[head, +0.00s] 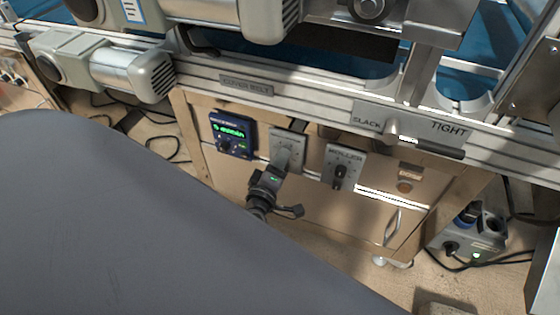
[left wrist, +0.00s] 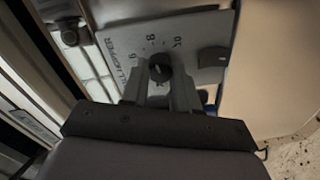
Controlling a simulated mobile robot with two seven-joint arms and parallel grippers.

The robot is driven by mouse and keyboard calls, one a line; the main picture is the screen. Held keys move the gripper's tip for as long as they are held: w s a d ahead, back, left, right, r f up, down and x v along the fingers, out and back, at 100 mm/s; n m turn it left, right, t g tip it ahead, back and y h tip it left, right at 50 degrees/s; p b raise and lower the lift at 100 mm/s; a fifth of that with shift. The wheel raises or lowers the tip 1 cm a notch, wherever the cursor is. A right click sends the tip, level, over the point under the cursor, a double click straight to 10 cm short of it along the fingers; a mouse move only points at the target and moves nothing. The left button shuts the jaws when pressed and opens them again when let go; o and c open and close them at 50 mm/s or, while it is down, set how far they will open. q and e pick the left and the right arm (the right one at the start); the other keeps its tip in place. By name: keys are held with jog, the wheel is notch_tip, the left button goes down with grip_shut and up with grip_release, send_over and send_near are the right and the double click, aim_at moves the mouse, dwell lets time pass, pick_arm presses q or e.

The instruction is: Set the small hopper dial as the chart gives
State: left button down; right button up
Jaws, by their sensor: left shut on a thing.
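The small hopper dial plate (head: 289,137) is a grey panel on the machine's front, between a blue display box and another dial. In the left wrist view the plate (left wrist: 196,32) shows part of the word HOPPER and the numbers 6, 8 and 10 around a dark round knob (left wrist: 159,67). My left gripper (head: 282,162) reaches the plate from below and is shut on the knob. In the left wrist view its fingers (left wrist: 160,84) stand on both sides of the knob. They hide part of the scale, and the pointer's exact setting is unclear. No chart is readable.
The blue display box (head: 232,134) shows green text. A second dial plate (head: 342,167) with a black knob stands to the right. Above are a rail with a SLACK/TIGHT plate (head: 408,127) and a motor (head: 130,75). A grey box with plugs (head: 470,240) stands lower right.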

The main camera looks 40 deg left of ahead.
pick_arm(q)
jog(key=shift+s+f+n+b, duration=0.1)
jog(key=shift+n+b, duration=0.25)
jog(key=shift+n, duration=1.55)
pick_arm(e)
jog(key=shift+w+a+r, duration=0.2)
jog(key=shift+a+r, duration=0.15)
jog(key=shift+a, duration=0.05)
jog(key=shift+r, duration=0.1)
pick_arm(q)
jog(key=c, duration=0.8)
grip_release()
jog(key=shift+c, duration=0.2)
jog(key=shift+s, duration=0.1)
jog(key=p+v, duration=0.1)
jog(key=v, duration=0.6)
pick_arm(e)
jog(key=shift+s+d+f, duration=0.2)
jog(key=shift+d+f, duration=0.2)
